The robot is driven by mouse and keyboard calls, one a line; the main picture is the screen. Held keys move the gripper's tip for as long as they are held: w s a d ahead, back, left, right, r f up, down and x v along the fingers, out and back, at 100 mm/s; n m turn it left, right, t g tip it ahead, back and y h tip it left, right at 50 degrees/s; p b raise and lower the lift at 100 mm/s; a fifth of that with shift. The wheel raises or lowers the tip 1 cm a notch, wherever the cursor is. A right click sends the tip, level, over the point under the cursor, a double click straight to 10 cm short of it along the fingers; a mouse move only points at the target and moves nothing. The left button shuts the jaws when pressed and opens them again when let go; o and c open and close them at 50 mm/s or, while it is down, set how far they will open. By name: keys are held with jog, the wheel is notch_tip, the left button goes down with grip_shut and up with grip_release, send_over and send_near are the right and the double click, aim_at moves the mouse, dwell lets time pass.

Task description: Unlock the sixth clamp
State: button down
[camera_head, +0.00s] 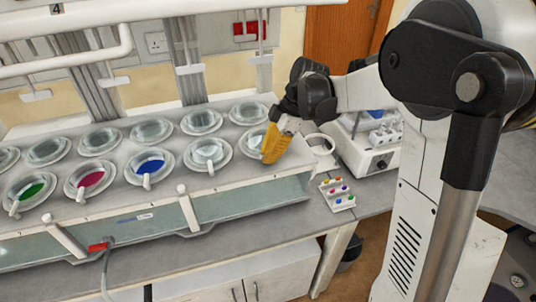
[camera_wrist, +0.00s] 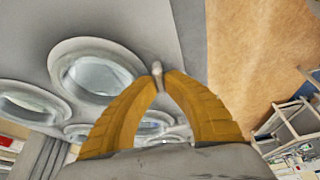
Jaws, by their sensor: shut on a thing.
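The clamp handle (camera_wrist: 157,72) is a small pale lever with a rounded end, standing between my fingertips in the wrist view. My gripper (camera_wrist: 160,82) has two yellow ribbed fingers that meet on it from both sides. In the head view my gripper (camera_head: 269,157) points down at the right end of the front row of round stations, and its fingers hide the clamp there. The rightmost front station (camera_head: 252,142) is partly covered by my fingers. Other front clamps show pale levers, such as the one at the clear station (camera_head: 210,166).
The grey bath (camera_head: 230,187) carries two rows of round covers, with green, red and blue liquids in front. A rack of coloured pieces (camera_head: 337,194) and a white device (camera_head: 365,150) stand to the right. Pale pipes hang above the back row.

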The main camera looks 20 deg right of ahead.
jog(key=shift+n+g, duration=0.3)
jog(key=shift+n, duration=0.4)
jog(key=shift+s, duration=0.1)
jog(key=c, duration=1.8)
grip_release()
jog(key=shift+o, duration=0.2)
